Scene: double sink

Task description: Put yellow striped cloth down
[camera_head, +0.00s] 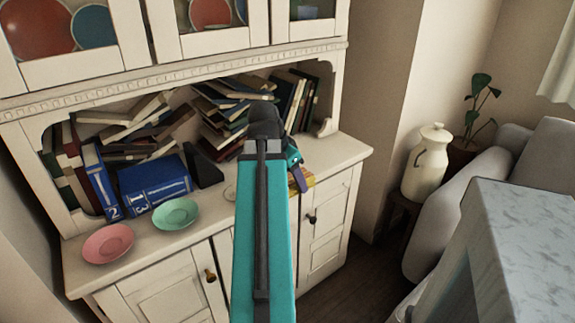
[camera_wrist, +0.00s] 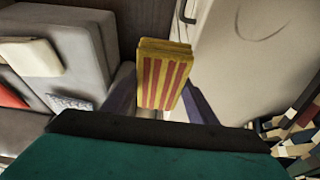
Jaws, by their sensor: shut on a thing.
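The yellow striped cloth (camera_wrist: 165,78) is a folded block with red stripes. It shows between the fingers of my gripper (camera_wrist: 160,100) in the wrist view, and my gripper is shut on it. In the head view only a small yellow part of the cloth (camera_head: 306,182) shows beside my gripper (camera_head: 298,180), near the right part of the cabinet counter's front edge. My arm hides much of the area, and I cannot tell whether the cloth touches the counter.
The cabinet counter (camera_head: 335,157) holds a pink plate (camera_head: 108,243), a green plate (camera_head: 176,214) and blue books (camera_head: 153,184). Many stacked books (camera_head: 228,110) fill the niche behind. A white jug (camera_head: 427,163), a grey sofa (camera_head: 463,190) and a marble-topped piece (camera_head: 530,220) stand to the right.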

